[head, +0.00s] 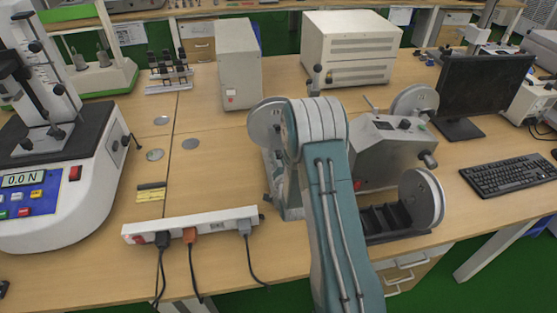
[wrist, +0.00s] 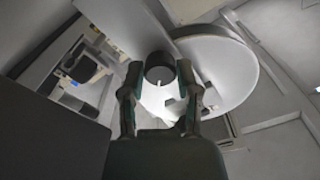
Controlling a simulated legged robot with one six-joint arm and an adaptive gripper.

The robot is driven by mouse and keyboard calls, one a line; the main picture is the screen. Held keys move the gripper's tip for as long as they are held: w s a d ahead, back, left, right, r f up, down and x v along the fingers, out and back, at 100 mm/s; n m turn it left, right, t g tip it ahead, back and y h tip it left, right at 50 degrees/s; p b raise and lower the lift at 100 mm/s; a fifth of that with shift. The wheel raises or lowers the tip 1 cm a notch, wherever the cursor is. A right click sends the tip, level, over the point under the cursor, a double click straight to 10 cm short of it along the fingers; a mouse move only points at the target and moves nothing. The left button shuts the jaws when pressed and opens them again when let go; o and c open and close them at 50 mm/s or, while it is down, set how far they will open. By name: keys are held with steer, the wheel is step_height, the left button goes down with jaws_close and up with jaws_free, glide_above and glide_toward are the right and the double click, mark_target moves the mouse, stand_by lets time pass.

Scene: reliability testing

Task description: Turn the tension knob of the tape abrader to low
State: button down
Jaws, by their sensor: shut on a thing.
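The tape abrader (head: 376,150) stands on the bench right of centre in the head view, a grey machine with round discs on its sides. My arm covers part of it, and my gripper is hidden there. In the wrist view my gripper (wrist: 159,76) has its two fingers shut on a dark round knob (wrist: 159,62), one on each side. I take this to be the tension knob. A large pale disc (wrist: 232,65) lies just right of the knob. I cannot read any marking for its setting.
A white power strip (head: 205,224) with cords lies at the bench front, left of my arm. A force tester (head: 65,200) stands at the left. A monitor (head: 485,85) and keyboard (head: 510,173) are at the right. A grey box (head: 238,65) stands behind.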

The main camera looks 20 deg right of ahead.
steer(key=shift+c, duration=1.7)
jaws_free()
steer(key=v, duration=1.1)
steer(key=shift+s, duration=0.4)
